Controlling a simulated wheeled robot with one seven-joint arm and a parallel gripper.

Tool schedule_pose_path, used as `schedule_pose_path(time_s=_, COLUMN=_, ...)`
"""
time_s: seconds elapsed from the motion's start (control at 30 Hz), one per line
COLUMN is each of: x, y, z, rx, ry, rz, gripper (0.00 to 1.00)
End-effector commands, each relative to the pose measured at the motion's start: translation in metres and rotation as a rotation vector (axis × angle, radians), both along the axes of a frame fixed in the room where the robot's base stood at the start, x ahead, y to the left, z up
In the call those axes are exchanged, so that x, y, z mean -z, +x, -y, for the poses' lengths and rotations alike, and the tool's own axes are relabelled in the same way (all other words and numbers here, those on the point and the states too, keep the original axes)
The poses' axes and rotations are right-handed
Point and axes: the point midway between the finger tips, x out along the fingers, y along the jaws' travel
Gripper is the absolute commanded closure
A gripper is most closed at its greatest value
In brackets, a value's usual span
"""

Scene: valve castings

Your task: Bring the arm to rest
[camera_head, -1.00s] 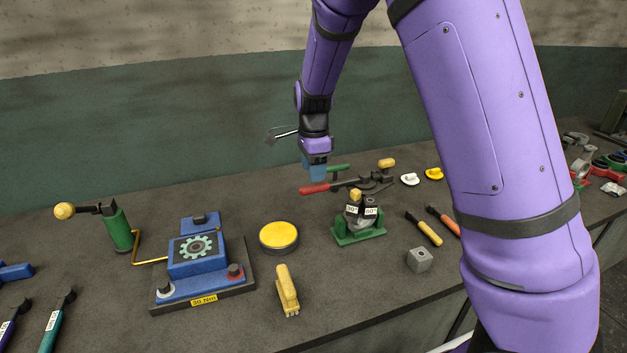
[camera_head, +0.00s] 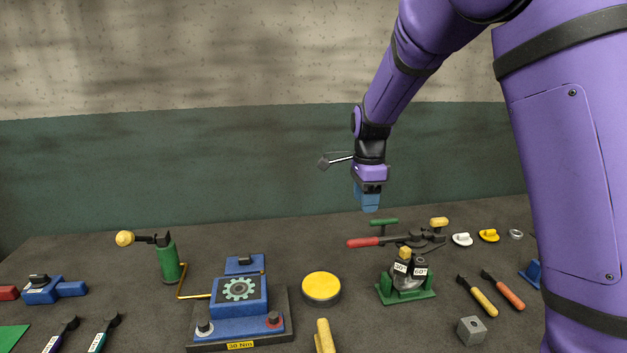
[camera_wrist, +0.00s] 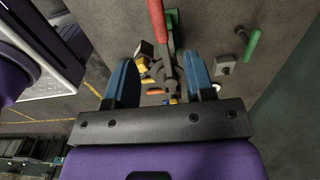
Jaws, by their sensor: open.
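My purple arm comes down from the upper right in the head view. My gripper (camera_head: 368,197) points down above the back part of the bench, and its blue fingers look merged from this side. In the wrist view the two blue fingers of my gripper (camera_wrist: 160,84) stand apart with nothing held between them. Beyond them lie the red-handled tool (camera_wrist: 157,22) and other bench items, lower down and not touched. In the head view the red-handled tool (camera_head: 365,242) lies below my gripper.
The wall (camera_head: 180,165) stands behind. Air around my gripper is clear.

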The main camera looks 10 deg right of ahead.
Motion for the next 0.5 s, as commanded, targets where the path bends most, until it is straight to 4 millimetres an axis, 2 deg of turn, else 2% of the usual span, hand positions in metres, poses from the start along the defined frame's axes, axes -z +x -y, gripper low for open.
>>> schedule_pose_path(time_s=0.17, x=-0.02, y=-0.018, z=0.01, rx=-0.087, ry=0.036, rz=0.022, gripper=0.51)
schedule_pose_path(time_s=0.5, x=-0.085, y=-0.098, z=0.039, rx=-0.492, ry=0.099, rz=0.146, gripper=0.51)
